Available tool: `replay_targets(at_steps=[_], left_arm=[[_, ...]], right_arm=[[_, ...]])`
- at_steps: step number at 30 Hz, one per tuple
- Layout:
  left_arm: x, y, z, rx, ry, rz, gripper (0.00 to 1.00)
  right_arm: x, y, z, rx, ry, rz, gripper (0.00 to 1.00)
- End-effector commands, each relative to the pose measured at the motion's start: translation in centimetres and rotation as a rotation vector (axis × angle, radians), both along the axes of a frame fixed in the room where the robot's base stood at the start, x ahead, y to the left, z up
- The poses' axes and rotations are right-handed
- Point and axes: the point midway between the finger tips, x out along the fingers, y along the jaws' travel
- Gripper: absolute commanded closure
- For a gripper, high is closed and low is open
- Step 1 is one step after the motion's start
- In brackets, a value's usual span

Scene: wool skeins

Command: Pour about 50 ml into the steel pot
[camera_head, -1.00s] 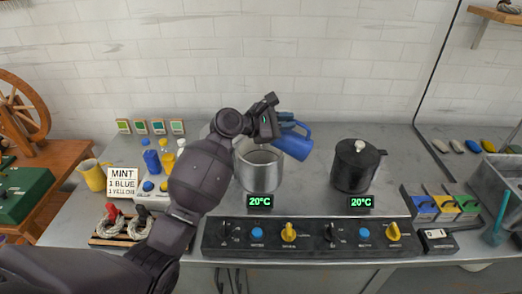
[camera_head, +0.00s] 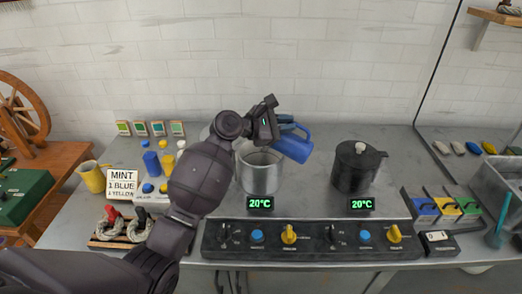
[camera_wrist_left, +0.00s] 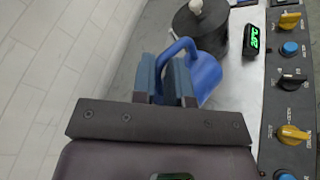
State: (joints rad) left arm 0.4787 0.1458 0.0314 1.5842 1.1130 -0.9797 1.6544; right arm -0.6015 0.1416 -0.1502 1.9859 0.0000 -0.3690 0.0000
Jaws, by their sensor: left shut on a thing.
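The steel pot (camera_head: 260,174) stands open on the counter, behind the left 20°C display. My left gripper (camera_head: 283,126) is shut on the handle of a blue jug (camera_head: 295,145), just above and to the right of the pot's far rim. The jug looks tilted in the head view. In the left wrist view, the two fingers (camera_wrist_left: 168,78) close on the handle of the blue jug (camera_wrist_left: 207,75). The jug's contents are hidden, and I cannot see any liquid falling. My right gripper is not in view.
A black lidded pot (camera_head: 355,170) stands to the right. A control panel (camera_head: 312,237) with knobs runs along the front edge. A sign (camera_head: 122,184), a yellow jug (camera_head: 92,177) and bottles stand at left. Small colored blocks (camera_head: 440,206) lie at right.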

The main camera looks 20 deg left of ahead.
Motion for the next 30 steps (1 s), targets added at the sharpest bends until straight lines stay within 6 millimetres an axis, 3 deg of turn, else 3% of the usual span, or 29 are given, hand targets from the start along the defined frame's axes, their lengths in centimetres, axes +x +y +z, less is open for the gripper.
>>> replay_targets(at_steps=[1, 7, 10, 15, 30], left_arm=[[0.0, -0.4, 0.8, 0.037, 0.000, -0.001, 1.00], [0.0, -1.3, 0.5, 0.151, -0.005, -0.002, 1.00], [0.0, -1.7, 0.3, 0.189, -0.005, -0.003, 1.00], [0.0, -1.9, 0.0, 0.231, -0.013, 0.000, 1.00], [-0.1, -3.6, 0.1, 0.461, -0.039, 0.009, 1.00]], right_arm=[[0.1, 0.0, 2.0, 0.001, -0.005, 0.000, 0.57], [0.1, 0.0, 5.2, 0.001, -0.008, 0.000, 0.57], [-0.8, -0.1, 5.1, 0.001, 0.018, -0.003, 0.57], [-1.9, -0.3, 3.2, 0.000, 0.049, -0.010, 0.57], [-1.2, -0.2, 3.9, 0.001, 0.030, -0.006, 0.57]])
